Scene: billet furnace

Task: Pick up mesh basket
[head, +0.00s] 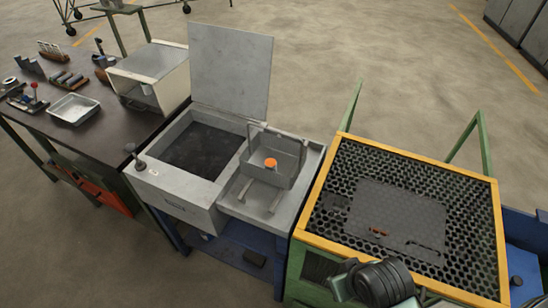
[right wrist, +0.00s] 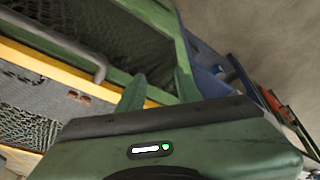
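The mesh basket (head: 287,153) is a small grey basket with an upright looped handle. It stands on the grey ledge to the right of the open tank (head: 182,197). An orange round piece (head: 270,163) shows in it. My right arm's wrist (head: 385,282) is at the bottom of the head view, in front of the yellow-framed grate table and well away from the basket. In the right wrist view my right gripper (right wrist: 158,85) has its two green fingers apart with nothing between them. My left gripper is not in view.
The grate table (head: 330,238) has a yellow rim, green posts and a dark plate (head: 398,218) on top. The tank's lid (head: 230,68) stands raised behind it. A dark bench (head: 125,122) at left holds a metal tray (head: 74,109), a box (head: 150,72) and small tools.

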